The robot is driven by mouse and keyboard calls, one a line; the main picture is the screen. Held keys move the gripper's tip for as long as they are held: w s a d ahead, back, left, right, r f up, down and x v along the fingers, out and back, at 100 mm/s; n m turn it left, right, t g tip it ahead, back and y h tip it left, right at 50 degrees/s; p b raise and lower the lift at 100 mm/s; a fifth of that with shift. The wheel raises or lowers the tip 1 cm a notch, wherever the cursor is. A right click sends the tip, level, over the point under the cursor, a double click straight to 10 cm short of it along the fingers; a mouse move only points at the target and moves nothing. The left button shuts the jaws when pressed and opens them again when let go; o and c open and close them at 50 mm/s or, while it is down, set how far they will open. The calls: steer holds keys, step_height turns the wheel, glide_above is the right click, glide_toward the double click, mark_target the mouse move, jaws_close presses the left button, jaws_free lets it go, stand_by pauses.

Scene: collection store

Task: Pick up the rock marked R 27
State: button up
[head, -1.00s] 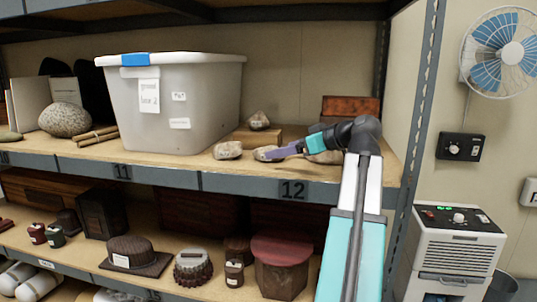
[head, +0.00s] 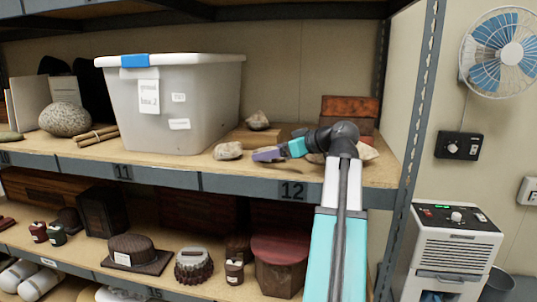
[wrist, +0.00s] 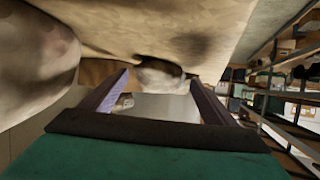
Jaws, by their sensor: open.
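My gripper (head: 262,155) is open and low over shelf 12, pointing left. Pale rocks lie around it. One rock (head: 228,150) lies just left of the fingertips. A rock right beside the gripper is mostly hidden by it in the head view. Another rock (head: 367,152) is partly behind my arm, and one (head: 257,121) sits on a wooden block. In the wrist view a pale rock (wrist: 160,75) shows between and beyond the open fingers (wrist: 158,92), and a large near rock (wrist: 35,60) is at the left. No R 27 marking is readable.
A grey plastic bin (head: 195,105) stands left of the rocks. A wooden block (head: 250,138) and a brown box (head: 350,108) are behind. The shelf's front edge (head: 235,184) runs below my gripper, and a metal upright (head: 415,130) stands right.

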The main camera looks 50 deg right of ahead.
steer(key=shift+c, duration=0.2)
steer(key=c, duration=1.6)
steer(key=shift+c, duration=1)
steer(key=shift+r, duration=0.1)
steer(key=shift+r, duration=0.1)
steer(key=shift+c, duration=0.9)
steer(key=shift+r+b, duration=0.65)
steer(key=shift+r, duration=0.9)
jaws_close()
steer(key=s+a+r+b, duration=0.1)
steer(key=s+a+b, duration=0.2)
steer(key=s, duration=1.2)
steer(key=shift+s+a+r, duration=0.25)
steer(key=shift+a+r, duration=0.05)
steer(key=shift+a, duration=0.3)
